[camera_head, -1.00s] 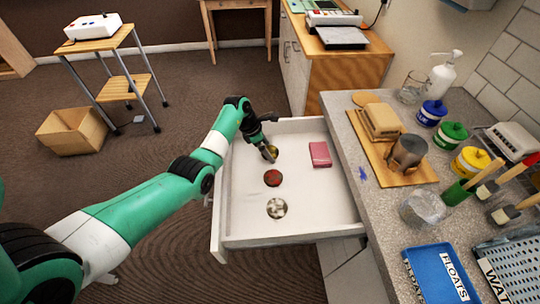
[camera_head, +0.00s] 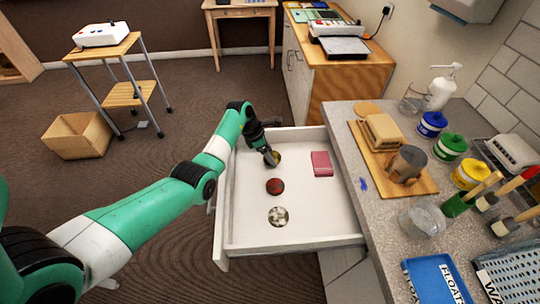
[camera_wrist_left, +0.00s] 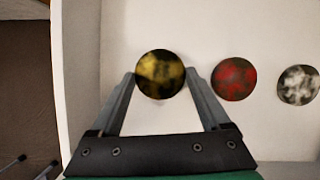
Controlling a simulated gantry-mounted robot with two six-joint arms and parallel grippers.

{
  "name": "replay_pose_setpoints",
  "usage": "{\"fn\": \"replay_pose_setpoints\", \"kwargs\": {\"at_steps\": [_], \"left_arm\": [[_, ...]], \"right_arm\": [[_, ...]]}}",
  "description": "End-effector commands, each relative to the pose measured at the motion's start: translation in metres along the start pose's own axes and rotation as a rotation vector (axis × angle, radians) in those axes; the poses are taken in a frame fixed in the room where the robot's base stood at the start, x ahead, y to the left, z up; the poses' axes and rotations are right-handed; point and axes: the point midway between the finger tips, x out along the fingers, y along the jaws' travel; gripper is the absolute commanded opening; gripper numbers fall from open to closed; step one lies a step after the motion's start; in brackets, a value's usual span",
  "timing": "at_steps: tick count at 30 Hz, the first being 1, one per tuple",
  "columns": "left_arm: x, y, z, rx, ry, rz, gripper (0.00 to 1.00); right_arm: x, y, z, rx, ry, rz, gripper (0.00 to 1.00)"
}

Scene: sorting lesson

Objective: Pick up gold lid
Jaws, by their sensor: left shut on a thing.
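The gold lid (camera_wrist_left: 160,74) is round and mottled yellow and black. In the left wrist view it sits between the two fingertips of my left gripper (camera_wrist_left: 161,77), which is shut on it. In the head view the gold lid (camera_head: 278,156) shows as a small patch beside my left gripper (camera_head: 271,158), partly hidden by it. It is at the far left part of the open white drawer (camera_head: 240,241); I cannot tell whether it is lifted off the drawer floor. My right gripper is not in view.
A red lid (camera_head: 275,186) and a black-and-white lid (camera_head: 278,216) lie in a row nearer in the drawer. A pink block (camera_head: 321,163) lies to the right. The counter (camera_head: 375,218) with jars and a board borders the drawer's right side.

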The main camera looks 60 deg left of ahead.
Motion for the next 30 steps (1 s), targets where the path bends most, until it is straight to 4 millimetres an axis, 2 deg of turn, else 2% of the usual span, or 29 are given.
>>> {"fn": "replay_pose_setpoints", "kwargs": {"at_steps": [1,5,10,15,21,30], "left_arm": [[-0.017,0.001,0.008,0.001,-0.001,0.001,0.27],[-0.044,-0.011,0.003,-0.001,-0.002,0.002,0.27],[-0.094,-0.035,-0.006,0.0,-0.002,0.002,0.27],[-0.117,-0.063,-0.032,-0.002,0.001,-0.001,0.27],[-0.14,-0.085,-0.05,-0.002,0.001,-0.002,0.27],[-0.142,-0.091,-0.057,0.0,0.0,-0.001,0.27]], "right_arm": [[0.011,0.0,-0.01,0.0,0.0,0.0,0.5],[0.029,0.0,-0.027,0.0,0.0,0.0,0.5],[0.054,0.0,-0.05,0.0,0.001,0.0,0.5],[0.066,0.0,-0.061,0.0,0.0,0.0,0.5],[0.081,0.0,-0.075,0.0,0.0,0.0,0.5],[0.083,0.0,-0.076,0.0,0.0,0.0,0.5]]}}
